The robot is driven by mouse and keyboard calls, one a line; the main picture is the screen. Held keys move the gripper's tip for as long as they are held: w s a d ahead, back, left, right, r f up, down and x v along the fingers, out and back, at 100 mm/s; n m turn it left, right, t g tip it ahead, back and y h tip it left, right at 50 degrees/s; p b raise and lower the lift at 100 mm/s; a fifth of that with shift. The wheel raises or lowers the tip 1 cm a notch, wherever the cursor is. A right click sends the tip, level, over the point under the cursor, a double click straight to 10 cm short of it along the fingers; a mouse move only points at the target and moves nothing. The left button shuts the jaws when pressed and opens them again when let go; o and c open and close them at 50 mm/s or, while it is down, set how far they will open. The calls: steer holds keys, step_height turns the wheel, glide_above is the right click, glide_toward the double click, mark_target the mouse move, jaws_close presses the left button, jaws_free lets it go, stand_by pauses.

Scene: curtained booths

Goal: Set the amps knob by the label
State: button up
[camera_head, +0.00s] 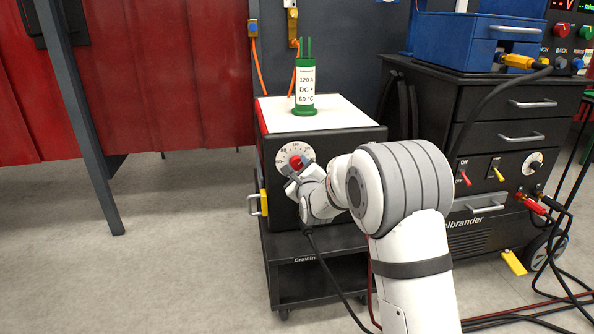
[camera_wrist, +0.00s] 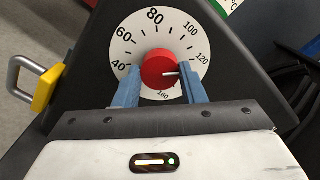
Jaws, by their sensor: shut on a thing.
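The red amps knob (camera_wrist: 160,69) sits at the middle of a white round dial (camera_wrist: 124,48) on the front of a black box (camera_head: 340,139). My gripper (camera_wrist: 158,80) is shut on the knob, one blue finger on each side. The knob's white pointer aims right, a little below the 120 numeral; the right finger hides the exact mark. The dial shows 40, 60, 80, 100, 120 and 160. The label (camera_head: 306,86) is on a green canister (camera_head: 305,111) standing on the box; it reads 120 A, DC +, 60 °C.
A larger black cabinet (camera_head: 500,100) with drawers, switches and cables stands to the right, a blue case (camera_head: 455,41) on top. A yellow latch with a handle (camera_wrist: 46,88) is left of the dial.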

steer(key=shift+f, duration=0.15)
steer(key=o, duration=1)
steer(key=p+v, duration=0.2)
steer(key=v, duration=0.5)
steer(key=shift+s, duration=0.4)
steer(key=shift+d, duration=0.15)
steer(key=s+d+r+n+g+h+p, duration=0.1)
steer(key=s+d+r+n+g+p, duration=0.1)
steer(key=s+d+r+n+p, duration=0.35)
steer(key=s+d+r+n+g+h+p, duration=0.1)
steer(key=s+d+r+n+g+p, duration=0.15)
steer(key=r+p, duration=0.55)
steer(key=s+d+r+n+g+h+p, duration=0.1)
steer(key=s+d+r+n+g+p, duration=0.15)
steer(key=s+r+p, duration=0.35)
steer(key=s+d+r+n+g+p, duration=0.2)
steer(key=s+d+r+n+p, duration=0.1)
steer(key=s, duration=0.5)
steer(key=s+d+r+n+g+h+p, duration=0.1)
steer(key=s+d+r+n+g+p, duration=0.1)
steer(key=s+r+n+p, duration=0.4)
steer(key=s+d+r+n+g+h+p, duration=0.1)
steer(key=s+d+r+n+g+p, duration=0.2)
steer(key=s+r+p, duration=0.5)
steer(key=shift+s+d+r+n+g+p, duration=0.2)
steer(key=shift+s+d+n+g+p, duration=0.35)
steer(key=shift+s+p, duration=0.6)
